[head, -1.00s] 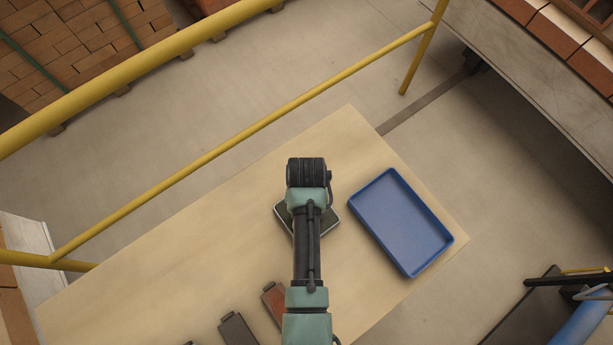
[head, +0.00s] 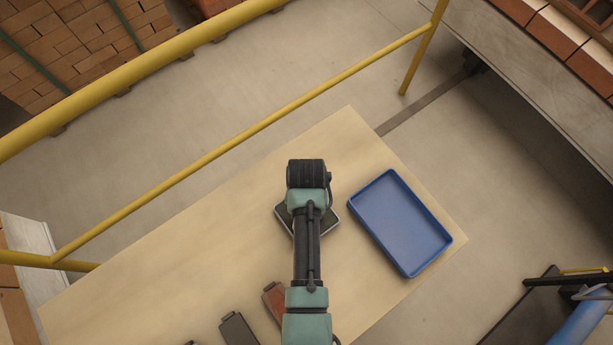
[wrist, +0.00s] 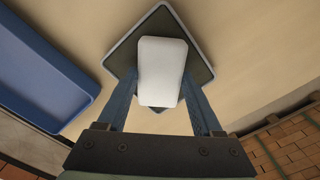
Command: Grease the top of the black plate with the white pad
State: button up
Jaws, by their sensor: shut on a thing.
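The black plate (wrist: 153,24) is a dark, square plate with a pale rim, lying on the table. In the head view the plate (head: 284,214) is mostly hidden under my arm. My gripper (wrist: 162,80) is shut on the white pad (wrist: 162,62), a rounded white block between the two blue fingers. In the wrist view the pad lies across the middle of the plate. I cannot tell whether it touches the plate's top. In the head view the pad and fingers are hidden by my arm.
An empty blue tray (head: 364,203) lies right of the plate. A dark slab (head: 238,330) and a reddish-brown slab (head: 275,302) lie at the table's near edge. The wooden table (head: 180,260) is clear to the left. A yellow rail (head: 250,133) runs behind it.

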jog(key=shift+r+p, duration=3.15)
jog(key=shift+r, duration=0.15)
jog(key=shift+w, duration=0.1)
